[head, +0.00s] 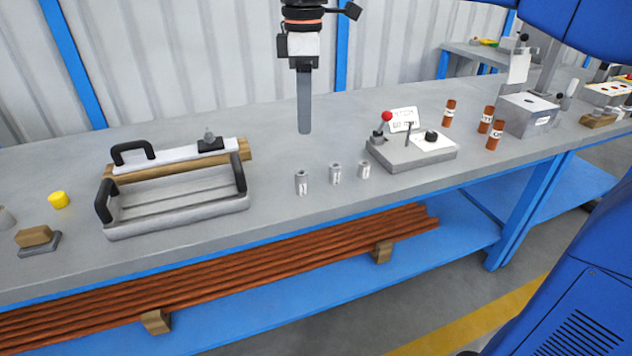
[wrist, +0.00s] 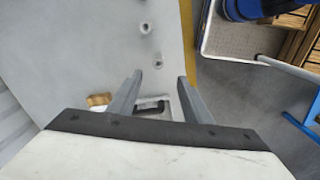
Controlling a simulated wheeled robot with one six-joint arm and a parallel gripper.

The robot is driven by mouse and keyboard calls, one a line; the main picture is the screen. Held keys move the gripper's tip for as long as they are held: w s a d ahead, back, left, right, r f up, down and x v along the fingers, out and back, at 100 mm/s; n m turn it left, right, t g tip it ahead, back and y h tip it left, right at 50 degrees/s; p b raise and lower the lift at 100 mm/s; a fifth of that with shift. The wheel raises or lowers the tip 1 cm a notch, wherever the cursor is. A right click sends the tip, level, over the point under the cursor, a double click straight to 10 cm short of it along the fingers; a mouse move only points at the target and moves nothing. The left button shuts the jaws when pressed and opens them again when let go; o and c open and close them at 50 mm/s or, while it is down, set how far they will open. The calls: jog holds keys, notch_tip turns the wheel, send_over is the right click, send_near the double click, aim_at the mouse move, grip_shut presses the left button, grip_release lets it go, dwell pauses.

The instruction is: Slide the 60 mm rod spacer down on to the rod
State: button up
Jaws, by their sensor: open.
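Three short grey cylinders with white labels stand upright in a row on the bench: left (head: 302,183), middle (head: 336,174), right (head: 364,169). I cannot read the labels or tell which one is the 60 mm spacer. Two of them show in the wrist view, a near one (wrist: 157,62) and a farther one (wrist: 146,28). A grey box (head: 410,152) behind them to the right carries a thin upright pin (head: 408,134); I cannot tell if this is the rod. My gripper (head: 304,131) points down above the bench behind the cylinders. In the wrist view it (wrist: 158,85) is open and empty.
A grey tray (head: 180,213) with black handles stands on the left. A yellow cap (head: 59,200) and a wooden-topped block (head: 38,240) lie beyond it. Brown labelled cylinders (head: 486,119) and a grey block (head: 527,115) stand to the right. Bare bench lies under my gripper.

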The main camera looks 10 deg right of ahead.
aim_at(302, 178)
jog(key=shift+n, duration=0.3)
jog(key=f, duration=1.7)
jog(key=shift+w+a, duration=0.3)
jog(key=shift+a, duration=0.1)
grip_shut()
